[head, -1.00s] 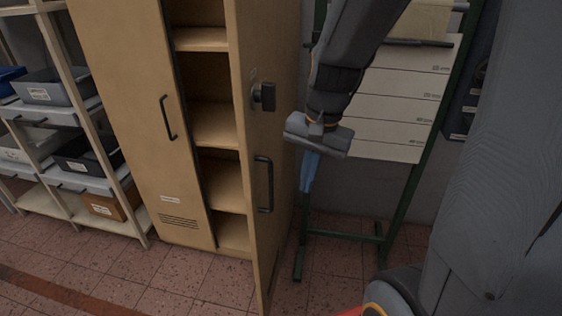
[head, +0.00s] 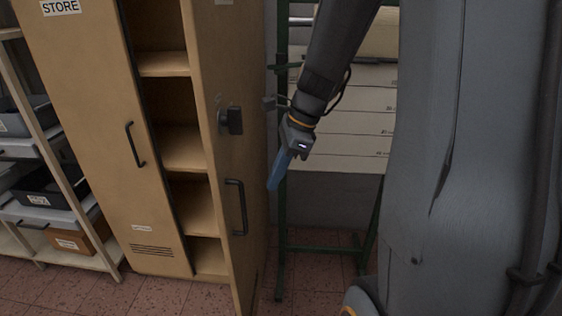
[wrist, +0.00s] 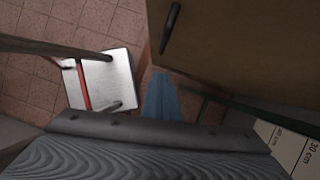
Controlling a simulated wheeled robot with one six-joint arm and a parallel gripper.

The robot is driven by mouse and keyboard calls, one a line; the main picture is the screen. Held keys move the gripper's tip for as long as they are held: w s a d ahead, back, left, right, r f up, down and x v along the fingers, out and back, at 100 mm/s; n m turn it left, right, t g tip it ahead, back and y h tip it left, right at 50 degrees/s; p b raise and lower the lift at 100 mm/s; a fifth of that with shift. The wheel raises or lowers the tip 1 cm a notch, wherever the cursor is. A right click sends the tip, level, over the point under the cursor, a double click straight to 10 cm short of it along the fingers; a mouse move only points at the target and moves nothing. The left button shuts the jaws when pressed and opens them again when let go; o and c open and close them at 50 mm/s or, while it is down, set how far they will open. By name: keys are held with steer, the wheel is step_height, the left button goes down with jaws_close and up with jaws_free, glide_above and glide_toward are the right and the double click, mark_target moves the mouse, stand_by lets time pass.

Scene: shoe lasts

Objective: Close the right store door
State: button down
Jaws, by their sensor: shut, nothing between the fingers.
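The tan store cabinet's right door (head: 222,165) stands open, swung outward, with shelves showing in the gap to its left. It has a black handle (head: 237,207) and a dark lock box (head: 231,121). My gripper (head: 275,178), with blue fingers, is shut and empty, pointing down to the right of the door on its handle side. In the wrist view the fingers (wrist: 160,98) are just below the door panel (wrist: 240,50) and its handle (wrist: 170,28). I cannot tell whether they touch the door. The left door (head: 105,130) is closed.
A rack with bins (head: 45,195) stands left of the cabinet. A green-framed stand with pale panels (head: 345,120) is behind my arm on the right. Red tiled floor (head: 80,295) is open in front of the cabinet.

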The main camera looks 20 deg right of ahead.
steer(key=shift+w+a+f+p, duration=0.3)
steer(key=shift+a+f, duration=0.15)
steer(key=shift+a, duration=0.35)
steer(key=shift+w+a+f+p, duration=0.25)
steer(key=shift+a+f, duration=0.2)
steer(key=shift+a, duration=0.35)
steer(key=shift+w+a+f+p, duration=0.25)
steer(key=shift+a+f, duration=0.2)
steer(key=shift+a, duration=0.35)
steer(key=shift+a, duration=0.15)
